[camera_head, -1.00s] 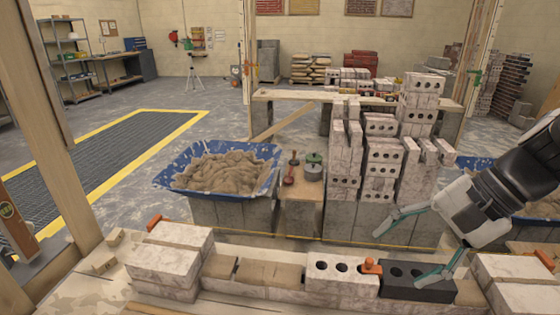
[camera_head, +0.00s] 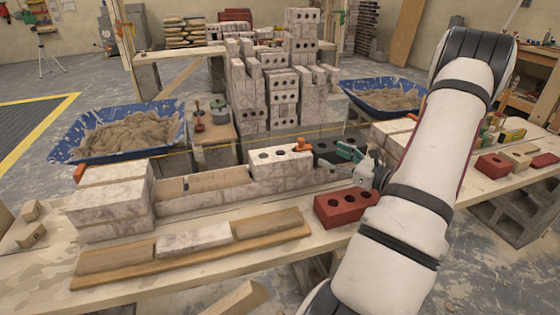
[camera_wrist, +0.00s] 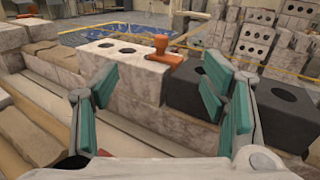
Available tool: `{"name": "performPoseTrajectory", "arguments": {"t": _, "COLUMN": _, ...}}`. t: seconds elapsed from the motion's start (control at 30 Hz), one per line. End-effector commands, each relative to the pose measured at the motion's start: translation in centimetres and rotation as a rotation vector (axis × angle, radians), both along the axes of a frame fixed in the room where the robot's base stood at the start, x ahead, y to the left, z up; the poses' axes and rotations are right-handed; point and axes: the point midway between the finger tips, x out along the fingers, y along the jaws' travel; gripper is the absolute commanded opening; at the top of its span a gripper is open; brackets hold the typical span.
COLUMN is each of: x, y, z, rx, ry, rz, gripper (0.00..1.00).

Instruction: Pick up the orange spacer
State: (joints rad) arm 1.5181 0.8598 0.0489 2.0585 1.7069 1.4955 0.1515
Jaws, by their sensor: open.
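An orange spacer (camera_head: 302,145) with a knob on top sits at the right end of a white holed brick (camera_head: 281,163), beside a dark holed brick (camera_head: 330,147). In the wrist view the spacer (camera_wrist: 162,50) stands upright between the white brick and the dark brick (camera_wrist: 192,90), ahead of my fingers. My gripper (camera_wrist: 158,88) is open and empty, its teal fingers spread apart, nearer the camera than the spacer. In the head view my gripper (camera_head: 350,152) is right of the spacer, partly covering the dark brick. A second orange piece (camera_head: 80,172) is at the far left of the wall.
A red brick (camera_head: 345,206) lies in front of my gripper on the wooden bench (camera_head: 200,275). Tall brick stacks (camera_head: 270,85) and two blue tubs of mortar (camera_head: 125,130) (camera_head: 388,97) stand behind. A timber board with bricks (camera_head: 190,250) lies along the front.

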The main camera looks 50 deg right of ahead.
Motion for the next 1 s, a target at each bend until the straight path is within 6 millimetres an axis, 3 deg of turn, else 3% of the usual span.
{"name": "performPoseTrajectory", "arguments": {"t": 0.17, "x": 0.9, "y": -0.9, "z": -0.5, "rx": 0.011, "ry": -0.012, "rz": -0.027, "gripper": 0.67}}
{"name": "performPoseTrajectory", "arguments": {"t": 0.5, "x": 6.9, "y": -1.3, "z": -0.6, "rx": 0.009, "ry": -0.008, "rz": -0.024, "gripper": 0.67}}
{"name": "performPoseTrajectory", "arguments": {"t": 0.83, "x": 8.9, "y": -1.6, "z": -0.6, "rx": 0.009, "ry": -0.008, "rz": -0.025, "gripper": 0.67}}
{"name": "performPoseTrajectory", "arguments": {"t": 1.0, "x": 11.2, "y": -2.0, "z": -0.9, "rx": 0.008, "ry": -0.008, "rz": -0.024, "gripper": 0.67}}
